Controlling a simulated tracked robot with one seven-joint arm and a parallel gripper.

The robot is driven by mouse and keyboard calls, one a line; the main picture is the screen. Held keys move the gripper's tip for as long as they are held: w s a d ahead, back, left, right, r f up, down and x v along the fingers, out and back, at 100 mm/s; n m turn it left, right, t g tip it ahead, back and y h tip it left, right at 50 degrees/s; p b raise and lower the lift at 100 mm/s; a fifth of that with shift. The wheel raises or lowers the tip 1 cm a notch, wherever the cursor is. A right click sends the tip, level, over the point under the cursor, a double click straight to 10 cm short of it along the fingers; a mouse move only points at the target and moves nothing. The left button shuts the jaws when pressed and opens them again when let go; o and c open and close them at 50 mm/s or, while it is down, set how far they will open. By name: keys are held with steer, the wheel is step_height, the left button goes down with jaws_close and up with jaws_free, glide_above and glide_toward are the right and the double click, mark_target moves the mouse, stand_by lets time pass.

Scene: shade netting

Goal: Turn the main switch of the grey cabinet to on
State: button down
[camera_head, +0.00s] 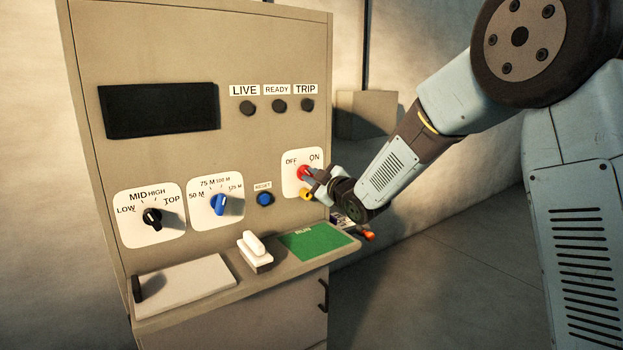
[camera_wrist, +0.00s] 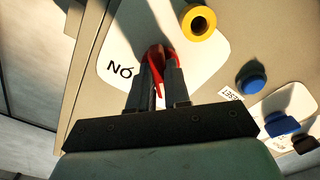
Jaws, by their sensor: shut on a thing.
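The grey cabinet (camera_head: 160,60) looks beige in this light. Its red main switch (camera_head: 304,172) sits on a white plate marked OFF and ON, right of the blue reset button. My gripper (camera_head: 314,181) reaches it from the right. In the wrist view, my gripper (camera_wrist: 158,78) has its two fingers closed around the red switch handle (camera_wrist: 161,55), next to the ON label. The OFF label is not visible there. The fingers cover part of the handle, so I cannot tell exactly where it points. A yellow round part (camera_head: 306,194) is just below the switch.
Left of the switch are a blue reset button (camera_head: 265,199), a blue dial (camera_head: 218,204) and a black dial (camera_head: 152,217). The display (camera_head: 160,110) and three lamps above are dark. A ledge below holds a white-handled block (camera_head: 254,251) and a green card (camera_head: 312,242).

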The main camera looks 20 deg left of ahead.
steer(key=shift+f+m, duration=0.1)
steer(key=shift+m, duration=0.2)
steer(key=shift+d+f+m, duration=0.1)
steer(key=shift+d+m, duration=0.05)
steer(key=shift+m, duration=8.45)
steer(key=c, duration=1.4)
jaws_free()
steer(key=o, duration=0.3)
